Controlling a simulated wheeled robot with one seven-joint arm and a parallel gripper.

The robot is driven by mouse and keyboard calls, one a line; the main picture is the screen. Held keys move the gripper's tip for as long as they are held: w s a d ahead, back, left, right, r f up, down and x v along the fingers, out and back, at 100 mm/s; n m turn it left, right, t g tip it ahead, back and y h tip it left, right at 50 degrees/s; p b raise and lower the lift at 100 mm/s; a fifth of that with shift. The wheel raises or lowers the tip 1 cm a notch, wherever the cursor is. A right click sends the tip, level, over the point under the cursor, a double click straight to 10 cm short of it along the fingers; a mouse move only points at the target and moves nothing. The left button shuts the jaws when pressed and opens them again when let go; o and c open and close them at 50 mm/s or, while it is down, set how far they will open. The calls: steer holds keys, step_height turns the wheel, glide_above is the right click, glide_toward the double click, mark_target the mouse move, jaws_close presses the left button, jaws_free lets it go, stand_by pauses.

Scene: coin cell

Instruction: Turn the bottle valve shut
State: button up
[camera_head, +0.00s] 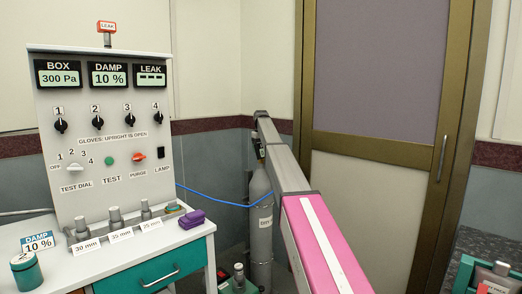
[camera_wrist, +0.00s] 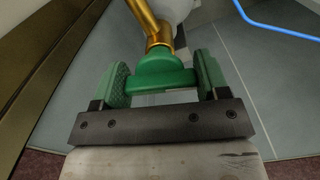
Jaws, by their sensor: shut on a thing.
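The bottle valve (camera_wrist: 160,66) is a green knob on a brass stem (camera_wrist: 158,30) in the wrist view. My gripper (camera_wrist: 163,78) is shut on the valve, with one green-padded finger on each side of it. In the head view the grey gas bottle (camera_head: 261,215) stands upright by the wall with a label on its side. My arm reaches over to the top of the bottle, where my gripper (camera_head: 259,146) is small and partly hidden by the arm. The valve cannot be made out there.
A blue hose (camera_head: 215,199) runs from the panel side toward the bottle. A control panel (camera_head: 105,120) shows BOX 300 Pa and DAMP 10 %. The bench (camera_head: 165,240) stands at left, a framed door (camera_head: 375,180) behind my arm, and a dark surface (camera_head: 490,250) at right.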

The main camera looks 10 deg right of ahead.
steer(key=shift+r+n, duration=0.1)
steer(key=shift+n, duration=1.4)
steer(key=o, duration=0.9)
steer(key=shift+o, duration=0.2)
step_height(320, 180, up, 10)
steer(key=shift+r, duration=0.4)
